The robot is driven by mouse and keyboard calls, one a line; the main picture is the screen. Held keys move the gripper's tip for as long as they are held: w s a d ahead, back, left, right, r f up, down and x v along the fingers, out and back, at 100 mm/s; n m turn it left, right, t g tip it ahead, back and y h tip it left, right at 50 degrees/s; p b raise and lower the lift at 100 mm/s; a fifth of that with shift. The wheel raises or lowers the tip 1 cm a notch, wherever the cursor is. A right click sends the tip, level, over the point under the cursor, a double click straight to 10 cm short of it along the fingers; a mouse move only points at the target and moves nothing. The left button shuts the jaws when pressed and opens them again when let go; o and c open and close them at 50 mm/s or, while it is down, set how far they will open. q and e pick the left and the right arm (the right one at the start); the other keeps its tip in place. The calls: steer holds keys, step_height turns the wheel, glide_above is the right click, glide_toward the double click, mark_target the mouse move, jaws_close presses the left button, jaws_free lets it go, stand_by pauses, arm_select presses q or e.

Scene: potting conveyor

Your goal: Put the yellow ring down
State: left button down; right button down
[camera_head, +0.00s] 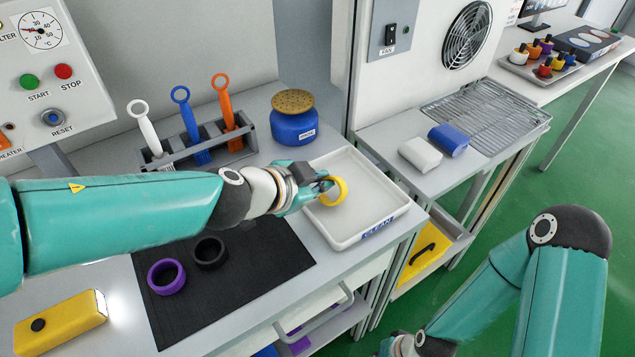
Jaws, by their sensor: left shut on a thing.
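The yellow ring (342,193) is held upright on its edge in my left gripper (326,187), which is shut on it. The ring is over the left part of the white tray (392,213) marked CLEAN. I cannot tell whether the ring touches the tray floor. Part of the ring is hidden by the fingers. My right arm comes in at the lower right, and its gripper's fingers are not visible.
A black mat (285,262) holds a purple ring (166,276) and a black ring (210,252). Behind stand a tool rack (185,157) with several handled tools and a blue jar (294,128). The tray's middle and right are clear.

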arm_select(q)
steer(key=c, duration=1.3)
jaws_free()
steer(key=shift+s+r, duration=0.1)
steer(key=p+v, duration=0.6)
steer(key=v, duration=0.6)
steer(key=shift+p, duration=0.35)
